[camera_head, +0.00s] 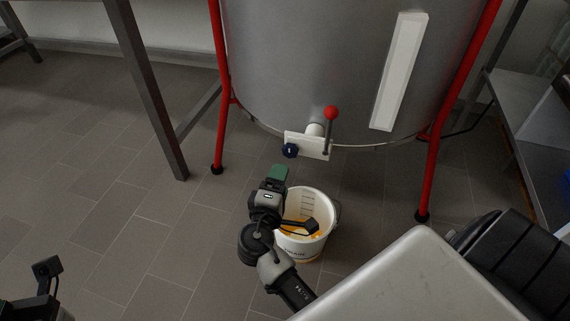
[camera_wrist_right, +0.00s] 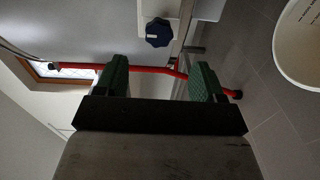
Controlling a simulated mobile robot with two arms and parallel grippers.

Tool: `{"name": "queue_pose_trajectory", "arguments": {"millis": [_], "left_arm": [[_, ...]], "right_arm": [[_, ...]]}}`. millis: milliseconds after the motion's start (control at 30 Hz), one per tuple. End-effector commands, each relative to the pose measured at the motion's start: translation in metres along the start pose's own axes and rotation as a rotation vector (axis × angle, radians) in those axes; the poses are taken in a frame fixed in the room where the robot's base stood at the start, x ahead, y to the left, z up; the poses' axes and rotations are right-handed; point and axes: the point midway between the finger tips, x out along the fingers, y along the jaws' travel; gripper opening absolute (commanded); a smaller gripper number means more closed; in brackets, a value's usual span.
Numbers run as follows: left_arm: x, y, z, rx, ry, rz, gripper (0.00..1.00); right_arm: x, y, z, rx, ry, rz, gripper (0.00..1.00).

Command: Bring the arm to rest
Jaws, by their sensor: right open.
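My right gripper (camera_head: 278,175) is above and left of a white bucket in the head view, just below the tank's outlet. In the right wrist view its two green fingertips (camera_wrist_right: 158,80) stand apart with nothing between them. My right arm partly hides the bucket (camera_head: 322,241). The bucket stands on the floor under the outlet and holds some orange-yellow liquid. Its rim also shows in the right wrist view (camera_wrist_right: 284,62). At the lower left of the head view a dark part of my left arm shows, but its fingers cannot be made out.
A large grey metal tank (camera_head: 310,60) stands on red legs (camera_head: 433,150). Its white outlet has a dark blue knob (camera_head: 290,151) and a red-balled lever (camera_head: 331,113) close to my right gripper. A metal table leg (camera_head: 150,95) is at left. The tiled floor at left is clear.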

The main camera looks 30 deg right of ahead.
Motion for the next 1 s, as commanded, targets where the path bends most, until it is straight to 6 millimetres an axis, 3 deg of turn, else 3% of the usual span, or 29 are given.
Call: {"name": "queue_pose_trajectory", "arguments": {"millis": [167, 733, 867, 1000], "left_arm": [[-0.004, 0.0, -0.001, -0.002, -0.017, 0.001, 0.0], [-0.003, 0.0, 0.001, 0.0, -0.019, -0.006, 0.0], [-0.003, 0.0, 0.0, -0.001, -0.025, -0.006, 0.0], [-0.005, 0.0, -0.001, -0.003, -0.036, -0.01, 0.0]], "right_arm": [[-0.011, 0.001, 0.0, 0.0, -0.001, 0.001, 0.69], [-0.011, 0.001, -0.004, 0.02, 0.035, -0.012, 0.69], [-0.017, 0.005, -0.025, 0.134, 0.226, -0.074, 0.69], [-0.046, 0.033, -0.064, 0.4, 0.606, -0.158, 0.69]]}}
